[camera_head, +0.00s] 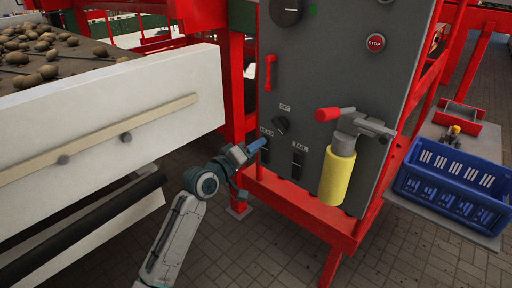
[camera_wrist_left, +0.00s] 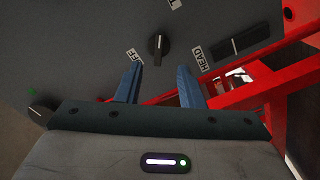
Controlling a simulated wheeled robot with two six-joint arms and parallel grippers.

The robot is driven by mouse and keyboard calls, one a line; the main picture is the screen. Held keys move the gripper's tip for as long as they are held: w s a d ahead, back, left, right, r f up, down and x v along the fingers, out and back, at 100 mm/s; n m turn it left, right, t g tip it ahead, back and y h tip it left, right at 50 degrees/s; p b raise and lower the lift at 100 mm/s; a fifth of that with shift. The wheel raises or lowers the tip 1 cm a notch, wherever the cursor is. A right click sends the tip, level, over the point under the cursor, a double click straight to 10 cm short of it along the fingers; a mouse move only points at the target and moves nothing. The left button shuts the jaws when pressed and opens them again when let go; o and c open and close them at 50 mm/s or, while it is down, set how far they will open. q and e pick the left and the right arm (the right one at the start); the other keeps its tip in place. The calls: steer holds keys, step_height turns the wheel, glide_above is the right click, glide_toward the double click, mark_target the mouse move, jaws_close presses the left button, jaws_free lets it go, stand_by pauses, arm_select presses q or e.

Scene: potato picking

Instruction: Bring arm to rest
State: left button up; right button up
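My left arm reaches up from the bottom of the head view. Its gripper (camera_head: 258,146) is at the lower left of a grey control panel (camera_head: 325,75), by the rocker switches. In the left wrist view the two blue fingers (camera_wrist_left: 158,80) stand apart with nothing between them. A black rotary knob (camera_wrist_left: 158,47) shows just beyond the fingertips; this small knob (camera_head: 281,125) is up and right of the gripper in the head view. I cannot tell whether a fingertip touches the panel. My right gripper is not in view.
A red-handled fitting with a yellow cylinder (camera_head: 337,177) sticks out at the panel's right. A red frame (camera_head: 300,207) runs below. A white-sided conveyor (camera_head: 150,90) with potatoes (camera_head: 45,70) is at left. A blue crate (camera_head: 455,180) stands at right. Open paved floor lies below.

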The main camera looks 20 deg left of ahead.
arm_select(q)
steer(key=s+a+f+g+y+p, duration=0.1)
steer(key=s+a+f+g+y, duration=0.15)
steer(key=f, duration=1.25)
steer(key=s+a+f+g+y+p, duration=0.1)
steer(key=s+a+f+g+y, duration=0.15)
steer(key=f, duration=1.35)
steer(key=s+a+f+m+g+y+p, duration=0.1)
steer(key=s+f+m+g+p, duration=0.3)
steer(key=s+f, duration=1.35)
steer(key=s+f+m+g, duration=0.1)
steer(key=s+f+g, duration=0.1)
steer(key=s+f, duration=0.3)
steer(key=s+f+m+g, duration=0.1)
steer(key=s+f, duration=0.4)
steer(key=s, duration=0.9)
steer(key=s+f+m+g+y, duration=0.1)
steer(key=s+f+g, duration=0.2)
steer(key=s+f, duration=0.3)
steer(key=s, duration=0.4)
steer(key=shift+s+d+g, duration=0.15)
steer(key=shift+d+g, duration=0.1)
steer(key=shift+g, duration=0.05)
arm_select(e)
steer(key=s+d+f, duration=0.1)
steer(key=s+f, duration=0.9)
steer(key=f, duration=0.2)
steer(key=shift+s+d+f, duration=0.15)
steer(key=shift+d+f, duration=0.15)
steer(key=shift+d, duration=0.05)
